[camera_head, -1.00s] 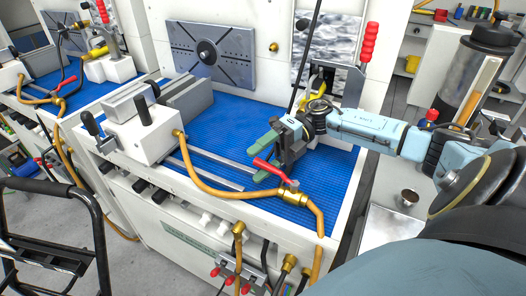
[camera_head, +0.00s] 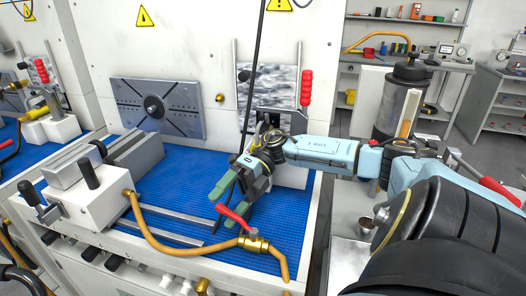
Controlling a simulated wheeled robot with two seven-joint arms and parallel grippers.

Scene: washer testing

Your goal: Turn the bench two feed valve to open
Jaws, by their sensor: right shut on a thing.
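The feed valve is a brass body (camera_head: 254,243) with a red lever handle (camera_head: 233,215), at the front right of the blue bench mat. A yellow hose joins it from the left, and a short pipe bends down on its right. The lever points up and left from the body. My right gripper (camera_head: 236,196), with green fingers, reaches in from the right and is shut on the red lever near its free end; the exact contact is small and partly hidden. My left gripper is not in view.
A grey vise (camera_head: 110,165) and white block (camera_head: 85,204) stand left on the blue mat (camera_head: 290,205). A dark upright rod (camera_head: 256,70) and a red-handled clamp (camera_head: 306,88) stand behind my gripper. A metal canister (camera_head: 399,103) stands beyond my right arm.

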